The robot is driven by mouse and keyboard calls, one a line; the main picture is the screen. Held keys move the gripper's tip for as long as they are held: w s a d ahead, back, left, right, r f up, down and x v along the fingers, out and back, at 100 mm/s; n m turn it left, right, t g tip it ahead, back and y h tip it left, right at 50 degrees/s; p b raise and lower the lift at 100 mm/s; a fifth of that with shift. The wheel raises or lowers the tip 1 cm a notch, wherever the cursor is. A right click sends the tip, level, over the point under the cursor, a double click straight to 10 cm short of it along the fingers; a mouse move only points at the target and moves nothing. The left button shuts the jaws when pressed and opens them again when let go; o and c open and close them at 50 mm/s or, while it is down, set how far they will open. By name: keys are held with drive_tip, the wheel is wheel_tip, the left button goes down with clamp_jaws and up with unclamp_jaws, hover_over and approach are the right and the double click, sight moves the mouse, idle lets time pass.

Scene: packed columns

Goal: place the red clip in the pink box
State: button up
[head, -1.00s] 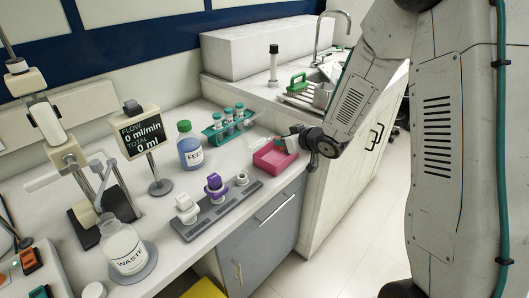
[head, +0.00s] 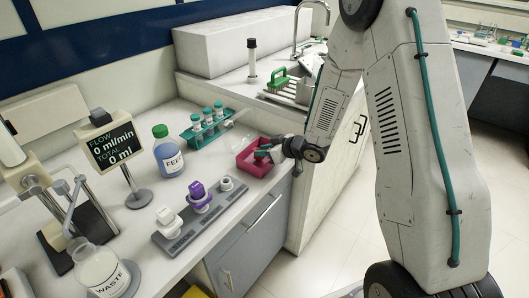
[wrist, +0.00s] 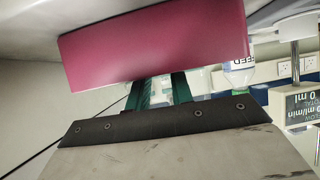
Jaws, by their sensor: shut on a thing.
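The pink box (head: 243,166) stands open-topped on the bench near its front edge, in the head view. My gripper (head: 262,153) reaches in from the right, its teal fingers low over or inside the box opening. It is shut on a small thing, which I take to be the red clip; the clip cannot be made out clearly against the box. In the wrist view the box wall (wrist: 155,45) fills the top and hides the ends of my gripper's teal fingers (wrist: 158,90), so the clip is hidden there.
A teal rack of tubes (head: 208,128) stands behind the box, and a blue FEED bottle (head: 168,155) to its left. A grey strip with valves (head: 200,212) lies front left. The sink (head: 310,75) is behind, right.

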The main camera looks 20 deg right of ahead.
drive_tip(key=shift+d+f, duration=0.1)
drive_tip(key=shift+f, duration=0.25)
drive_tip(key=shift+f, duration=0.2)
drive_tip(key=o, duration=0.9)
drive_tip(key=shift+o, duration=0.2)
drive_tip(key=shift+r, duration=0.15)
